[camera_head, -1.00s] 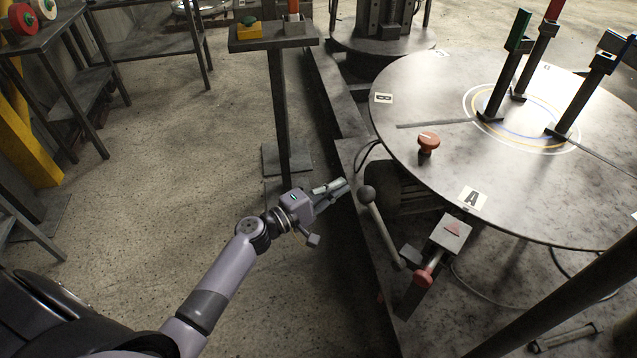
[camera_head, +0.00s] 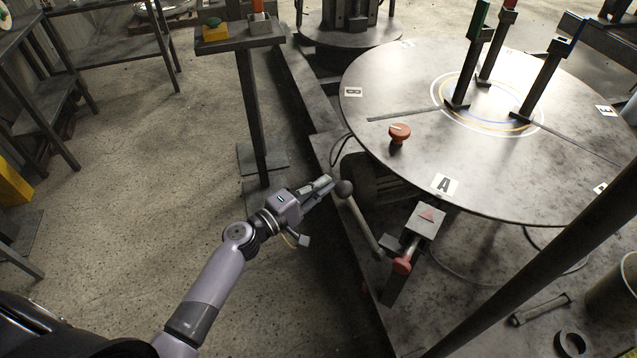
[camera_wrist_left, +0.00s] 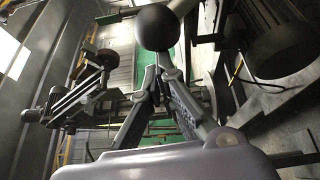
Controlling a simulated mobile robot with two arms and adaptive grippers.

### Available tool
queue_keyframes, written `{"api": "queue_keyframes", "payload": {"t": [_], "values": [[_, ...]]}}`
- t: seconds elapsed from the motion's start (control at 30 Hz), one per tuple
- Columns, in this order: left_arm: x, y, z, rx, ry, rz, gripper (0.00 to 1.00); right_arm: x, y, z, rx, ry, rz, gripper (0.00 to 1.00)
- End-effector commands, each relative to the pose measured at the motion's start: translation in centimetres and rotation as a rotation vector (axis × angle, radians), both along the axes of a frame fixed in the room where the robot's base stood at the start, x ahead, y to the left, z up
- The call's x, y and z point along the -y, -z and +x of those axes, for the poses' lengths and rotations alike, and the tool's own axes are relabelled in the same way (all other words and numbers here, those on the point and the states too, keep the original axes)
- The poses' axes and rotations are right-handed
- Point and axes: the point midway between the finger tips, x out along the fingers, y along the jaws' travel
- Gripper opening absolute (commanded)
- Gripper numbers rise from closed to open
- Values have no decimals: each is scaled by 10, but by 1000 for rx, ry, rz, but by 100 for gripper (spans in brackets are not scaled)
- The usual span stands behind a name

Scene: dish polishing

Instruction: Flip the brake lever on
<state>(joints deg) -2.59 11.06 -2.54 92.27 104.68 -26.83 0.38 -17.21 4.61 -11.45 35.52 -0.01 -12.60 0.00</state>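A lever with a dark ball knob (camera_head: 344,188) and a grey rod (camera_head: 362,222) slants up and left from its base beside the round table. The ball also shows large at the top of the left wrist view (camera_wrist_left: 157,27). My left gripper (camera_head: 329,181) is just left of the ball in the head view. In the left wrist view its fingertips (camera_wrist_left: 158,76) are together, with nothing seen between them, and the ball is just past them. I cannot tell whether they touch it. My right gripper is not in view.
A red-knobbed handle (camera_head: 402,265) sits by a block with a red triangle (camera_head: 427,218). The round table (camera_head: 480,180) carries a red knob (camera_head: 399,134) and several upright posts. A small stand (camera_head: 240,36) is at upper left. Floor left of my arm is clear.

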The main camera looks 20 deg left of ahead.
Motion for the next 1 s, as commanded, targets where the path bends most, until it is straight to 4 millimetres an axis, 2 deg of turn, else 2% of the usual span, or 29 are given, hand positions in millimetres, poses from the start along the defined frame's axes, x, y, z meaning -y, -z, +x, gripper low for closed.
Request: {"api": "queue_keyframes", "payload": {"t": [0.37,0.7,0.83,1.0], "values": [[28,-28,-8,39,7,122,0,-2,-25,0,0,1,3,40],[83,-58,-24,107,6,364,0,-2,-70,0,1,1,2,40],[101,-61,-29,128,5,441,0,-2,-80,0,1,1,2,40],[118,-62,-34,128,6,443,0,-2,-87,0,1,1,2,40]]}}
